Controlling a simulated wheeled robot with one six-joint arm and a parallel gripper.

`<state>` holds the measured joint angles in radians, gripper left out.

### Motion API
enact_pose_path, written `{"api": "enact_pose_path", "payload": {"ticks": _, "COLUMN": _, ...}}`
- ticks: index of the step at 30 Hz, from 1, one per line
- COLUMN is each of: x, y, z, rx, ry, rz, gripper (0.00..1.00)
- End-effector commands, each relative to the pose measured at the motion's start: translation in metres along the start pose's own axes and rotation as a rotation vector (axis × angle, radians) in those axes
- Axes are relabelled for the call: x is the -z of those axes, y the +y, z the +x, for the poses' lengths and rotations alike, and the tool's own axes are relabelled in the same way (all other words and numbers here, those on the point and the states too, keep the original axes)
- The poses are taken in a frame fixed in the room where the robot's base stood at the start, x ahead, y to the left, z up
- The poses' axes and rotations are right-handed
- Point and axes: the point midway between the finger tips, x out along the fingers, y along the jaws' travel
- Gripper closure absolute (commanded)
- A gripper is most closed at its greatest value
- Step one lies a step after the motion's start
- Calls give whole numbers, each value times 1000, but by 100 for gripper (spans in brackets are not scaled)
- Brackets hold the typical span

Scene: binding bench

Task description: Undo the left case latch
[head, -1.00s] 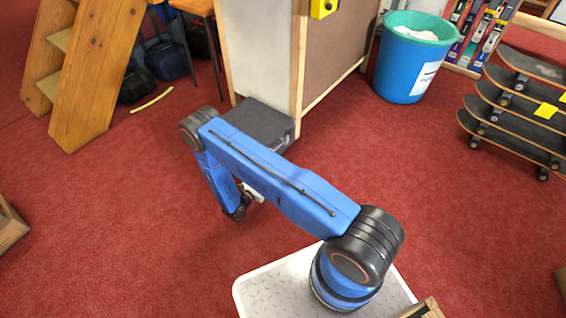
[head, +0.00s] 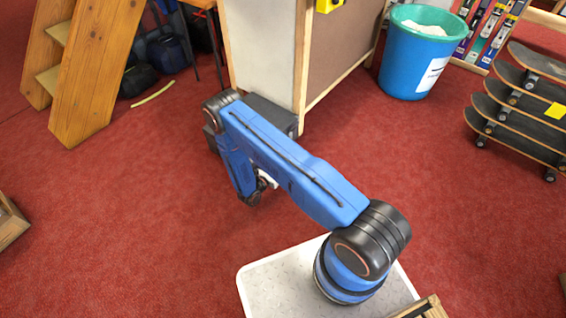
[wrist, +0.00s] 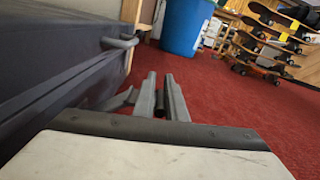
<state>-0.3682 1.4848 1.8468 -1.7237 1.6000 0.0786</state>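The dark grey case (head: 270,113) lies on the red floor against the panelled cabinet, partly hidden by my arm in the head view. In the wrist view its front side (wrist: 45,65) fills the left. A small grey lever (wrist: 120,99), apparently the left latch, sticks out from this side close to my left finger; I cannot tell if they touch. Farther along is a grey loop (wrist: 122,42), apparently the handle. My gripper (wrist: 160,78) points along the case front, fingers a narrow gap apart with nothing seen between them. In the head view my gripper is mostly hidden beneath my arm.
The cabinet (head: 345,55) stands right behind the case. A blue bin (head: 410,70) and a stack of skateboards (head: 525,110) are to the right. Wooden steps (head: 90,70) stand at the left. Red carpet (head: 130,220) in front of the case is clear.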

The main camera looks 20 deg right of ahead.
Motion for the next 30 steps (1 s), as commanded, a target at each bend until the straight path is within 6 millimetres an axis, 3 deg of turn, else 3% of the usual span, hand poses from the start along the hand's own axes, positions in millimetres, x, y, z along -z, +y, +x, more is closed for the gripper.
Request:
{"api": "enact_pose_path", "payload": {"ticks": 18, "x": -9, "y": 4, "z": 0, "rx": 0, "ry": 0, "rz": 0, "gripper": 100}}
{"api": "enact_pose_path", "payload": {"ticks": 20, "x": -9, "y": 4, "z": 0, "rx": 0, "ry": 0, "rz": 0, "gripper": 83}}
{"api": "enact_pose_path", "payload": {"ticks": 30, "x": -9, "y": 4, "z": -2, "rx": 0, "ry": 0, "rz": 0, "gripper": 83}}
